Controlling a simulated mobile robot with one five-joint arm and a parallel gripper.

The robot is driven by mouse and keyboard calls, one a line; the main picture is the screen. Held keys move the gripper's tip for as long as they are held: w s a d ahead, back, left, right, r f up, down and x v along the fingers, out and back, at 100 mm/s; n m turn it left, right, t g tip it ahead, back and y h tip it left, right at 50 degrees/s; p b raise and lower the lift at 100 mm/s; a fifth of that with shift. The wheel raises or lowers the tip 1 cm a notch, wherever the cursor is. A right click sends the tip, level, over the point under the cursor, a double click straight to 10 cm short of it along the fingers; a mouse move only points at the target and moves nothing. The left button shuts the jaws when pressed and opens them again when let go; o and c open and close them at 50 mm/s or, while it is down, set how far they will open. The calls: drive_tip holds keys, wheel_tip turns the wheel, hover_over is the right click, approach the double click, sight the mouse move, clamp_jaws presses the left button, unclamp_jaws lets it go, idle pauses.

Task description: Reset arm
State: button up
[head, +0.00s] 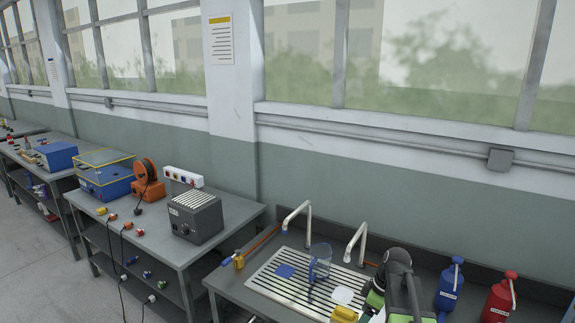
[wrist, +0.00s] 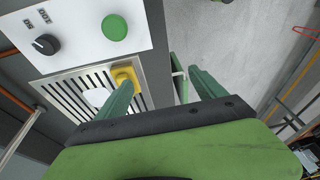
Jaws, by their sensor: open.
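My gripper (wrist: 160,88) shows in the wrist view with its two green fingers spread apart. No object is held between them; the bench edge and grey floor show behind the gap. In the head view my green and black arm (head: 400,285) stands over the right side of the sink bench (head: 232,287), and its fingertips cannot be made out. A yellow block-like thing (wrist: 125,76) lies beside the left finger in the wrist view, and I cannot tell whether they touch. A yellow thing (head: 345,314) also shows at the bench's front in the head view.
A slotted drain (head: 275,285) carries a clear jug (head: 320,262), with two taps behind. Blue (head: 450,285) and red (head: 499,298) bottles stand right of my arm. A panel (wrist: 85,30) with a knob and green button is at upper left. Another equipment bench (head: 160,222) stands left.

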drive_tip(key=s+a+f+m+h+b, duration=0.1)
drive_tip(key=s+a+m, duration=0.3)
drive_tip(key=a+m, duration=0.1)
drive_tip(key=s+a+f+m+g+h, duration=0.1)
drive_tip(key=s+a+f+m+h, duration=0.1)
drive_tip(key=s+a+m, duration=0.2)
drive_tip(key=a+m, duration=0.2)
drive_tip(key=a, duration=0.2)
drive_tip(key=shift+f+b, duration=0.25)
drive_tip(key=shift+b, duration=0.15)
